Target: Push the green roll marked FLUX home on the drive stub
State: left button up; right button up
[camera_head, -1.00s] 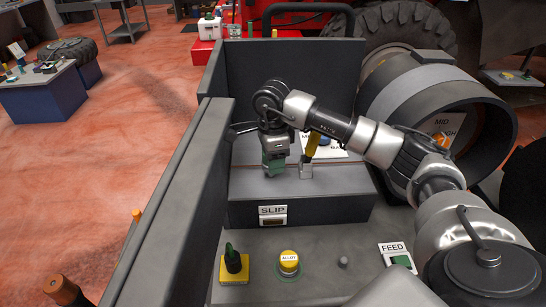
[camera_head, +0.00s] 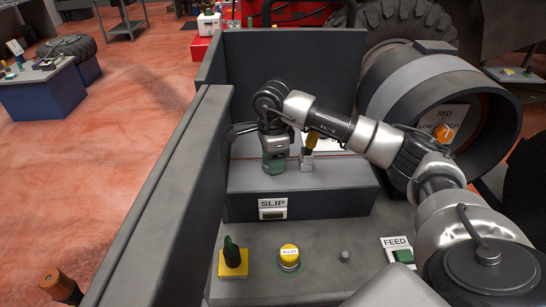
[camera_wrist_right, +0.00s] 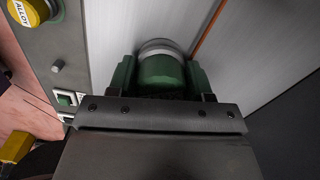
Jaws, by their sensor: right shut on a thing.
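A green roll (camera_wrist_right: 162,72) sits between the dark green fingers of my right gripper (camera_wrist_right: 160,78) in the wrist view. A pale grey ring or disc (camera_wrist_right: 160,46) shows at its far edge; I cannot tell whether this is the drive stub. In the head view my right gripper (camera_head: 274,165) points down at the top of the grey box labelled SLIP (camera_head: 330,200), shut on the roll. No FLUX mark is readable. Whether the roll is fully seated is hidden. My left gripper is not in view.
A yellow-handled lever (camera_head: 311,144) stands right beside the gripper. Dark panels rise left and behind; a large drum (camera_head: 430,90) stands right.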

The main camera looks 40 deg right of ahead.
jog(key=o, duration=1.4)
jog(key=shift+c, duration=0.2)
notch_tip(320, 180, up, 9)
jog(key=shift+r+b, duration=0.2)
jog(key=shift+b, duration=0.7)
jog(key=shift+r, duration=0.7)
jog(key=shift+f, duration=0.1)
